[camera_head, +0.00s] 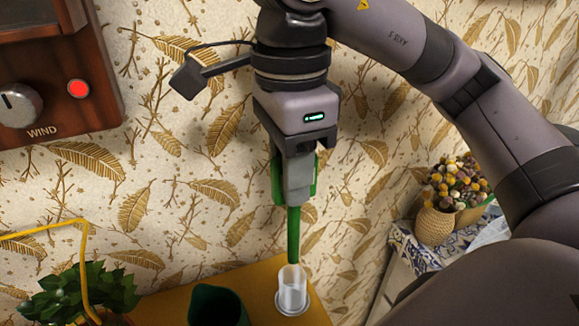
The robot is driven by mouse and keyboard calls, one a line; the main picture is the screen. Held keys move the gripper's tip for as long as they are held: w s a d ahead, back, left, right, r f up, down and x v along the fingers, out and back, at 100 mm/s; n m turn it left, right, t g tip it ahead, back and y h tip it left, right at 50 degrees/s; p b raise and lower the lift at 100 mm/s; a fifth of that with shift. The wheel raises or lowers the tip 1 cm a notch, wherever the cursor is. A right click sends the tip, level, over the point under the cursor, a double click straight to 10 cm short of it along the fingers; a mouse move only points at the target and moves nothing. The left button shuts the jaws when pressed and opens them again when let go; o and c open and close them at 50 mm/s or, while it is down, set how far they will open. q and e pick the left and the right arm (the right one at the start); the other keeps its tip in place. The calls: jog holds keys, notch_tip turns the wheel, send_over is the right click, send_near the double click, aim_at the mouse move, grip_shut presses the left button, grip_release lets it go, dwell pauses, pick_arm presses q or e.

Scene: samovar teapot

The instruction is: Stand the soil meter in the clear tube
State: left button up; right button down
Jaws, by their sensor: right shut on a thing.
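My right gripper (298,188) comes down from above and is shut on the green soil meter (293,235). The meter's wider green part shows on both sides of the fingers, which hide its middle. Its green stem points straight down, close to upright. The clear tube (292,294) stands upright on a wide clear foot on the yellow-brown surface below. The stem's lower end meets the tube's mouth in the picture; I cannot tell whether it is inside or just above or behind the rim. My left gripper is out of view.
A dark green cup (217,306) stands left of the tube. A leafy plant (83,293) and a yellow bent rod (84,262) are farther left. The patterned wall (190,200) is close behind. A vase of dried flowers (436,224) stands at right.

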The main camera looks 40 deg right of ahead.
notch_tip(320, 180, down, 2)
jog(key=shift+f+b, duration=0.1)
jog(key=shift+b, duration=0.55)
notch_tip(320, 180, down, 4)
jog(key=b, duration=0.4)
jog(key=shift+f, duration=0.2)
jog(key=shift+f+b, duration=0.6)
jog(key=shift+f, duration=0.15)
jog(key=c, duration=0.8)
grip_release()
jog(key=shift+c, duration=0.2)
notch_tip(320, 180, up, 6)
jog(key=shift+r+p, duration=0.1)
jog(key=shift+p, duration=1)
jog(key=shift+r, duration=0.5)
